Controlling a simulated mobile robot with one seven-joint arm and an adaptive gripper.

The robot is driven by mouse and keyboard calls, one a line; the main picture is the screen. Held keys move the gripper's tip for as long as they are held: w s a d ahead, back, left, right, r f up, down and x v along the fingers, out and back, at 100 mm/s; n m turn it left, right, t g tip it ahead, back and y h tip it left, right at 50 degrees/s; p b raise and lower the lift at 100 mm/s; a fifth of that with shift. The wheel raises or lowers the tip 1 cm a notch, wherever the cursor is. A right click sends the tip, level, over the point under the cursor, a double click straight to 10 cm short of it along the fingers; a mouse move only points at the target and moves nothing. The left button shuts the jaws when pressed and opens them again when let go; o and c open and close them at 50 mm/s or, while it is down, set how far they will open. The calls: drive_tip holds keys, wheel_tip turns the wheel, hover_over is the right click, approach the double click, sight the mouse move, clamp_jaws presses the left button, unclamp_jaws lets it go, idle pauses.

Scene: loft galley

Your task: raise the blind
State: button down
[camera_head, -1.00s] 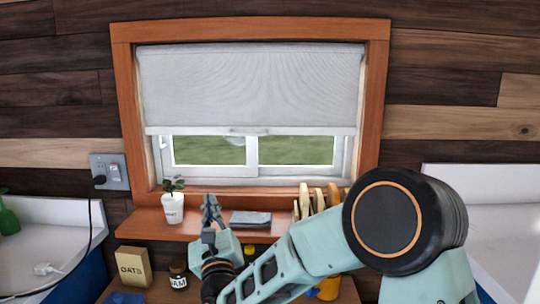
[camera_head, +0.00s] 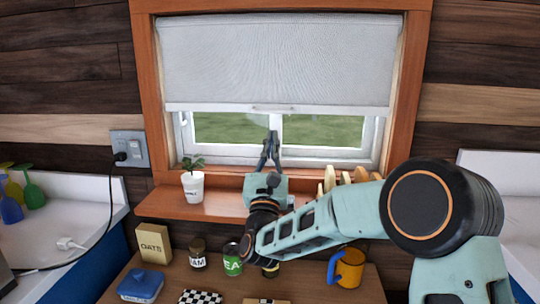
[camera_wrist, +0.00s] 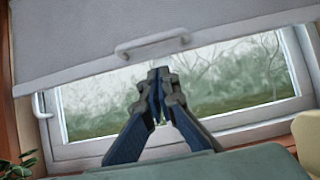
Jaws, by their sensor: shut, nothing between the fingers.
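The white roller blind (camera_head: 275,62) hangs in the wooden window frame and covers the upper part of the window. A strip of glass shows below its bottom bar. A small white handle (camera_wrist: 152,45) sits on the blind's bottom bar in the wrist view; it is faint in the head view. My gripper (camera_head: 271,142) points up in front of the exposed glass, below the bottom bar. In the wrist view my gripper (camera_wrist: 158,78) has its fingertips together, empty, beneath the handle and apart from it in the picture.
A potted plant (camera_head: 193,186) stands on the sill (camera_head: 160,205), left of my gripper. Round wooden pieces (camera_head: 345,178) stand to its right. Below are an oats box (camera_head: 153,243), jars and a yellow mug (camera_head: 349,268). A cable (camera_head: 108,205) hangs at the left.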

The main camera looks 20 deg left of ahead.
drive_tip(key=shift+w+a+r+p, duration=0.1)
drive_tip(key=shift+w+r+p, duration=0.1)
drive_tip(key=shift+r, duration=0.75)
drive_tip(key=shift+w+r+p, duration=0.15)
drive_tip(key=shift+r, duration=0.8)
drive_tip(key=shift+r, duration=0.1)
wheel_tip(320, 180, up, 19)
drive_tip(key=b, duration=0.1)
drive_tip(key=shift+b, duration=0.3)
drive_tip(key=w+f+b+v, duration=0.1)
drive_tip(key=f+b+v, duration=0.1)
drive_tip(key=b+v, duration=0.5)
drive_tip(key=v, duration=0.5)
drive_tip(key=shift+s+f, duration=0.15)
drive_tip(key=shift+f, duration=0.3)
